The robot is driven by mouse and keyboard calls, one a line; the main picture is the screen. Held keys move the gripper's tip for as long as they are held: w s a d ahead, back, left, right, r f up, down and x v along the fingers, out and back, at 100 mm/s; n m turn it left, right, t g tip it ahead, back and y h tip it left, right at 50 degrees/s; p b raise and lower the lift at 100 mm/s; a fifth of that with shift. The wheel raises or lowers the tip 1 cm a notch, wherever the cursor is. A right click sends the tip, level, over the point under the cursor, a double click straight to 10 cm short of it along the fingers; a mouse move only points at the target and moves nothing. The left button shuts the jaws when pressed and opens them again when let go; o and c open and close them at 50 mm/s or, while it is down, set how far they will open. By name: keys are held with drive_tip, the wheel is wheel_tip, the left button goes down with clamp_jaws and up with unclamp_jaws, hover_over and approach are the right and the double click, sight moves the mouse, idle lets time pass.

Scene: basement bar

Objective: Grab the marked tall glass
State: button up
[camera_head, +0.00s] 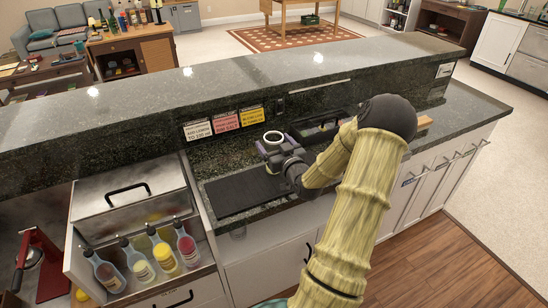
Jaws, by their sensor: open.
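A pale round rim (273,136), which looks like the top of the tall glass, shows just behind my gripper on the dark stone counter. My gripper (276,144) is open, with one finger on the left of the rim and one on the right. Most of the glass body is hidden by the gripper and wrist. I cannot tell whether the fingers touch it.
A black ribbed mat (243,190) lies on the counter to the left. A dark caddy (322,127) stands to the right, near the raised bar ledge (205,91). Several bottles (137,262) stand in a rack at lower left, below a steel lidded bin (130,197).

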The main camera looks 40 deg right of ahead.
sight(269, 138)
drive_tip(key=x, duration=0.3)
drive_tip(key=shift+w+d, duration=0.1)
drive_tip(key=shift+w, duration=0.1)
drive_tip(key=shift+a, duration=0.25)
drive_tip(key=shift+s+d, duration=0.3)
drive_tip(key=shift+d, duration=0.05)
drive_tip(key=shift+a, duration=0.15)
drive_tip(key=c, duration=1.7)
drive_tip(key=shift+o, duration=0.2)
drive_tip(key=shift+w, duration=0.1)
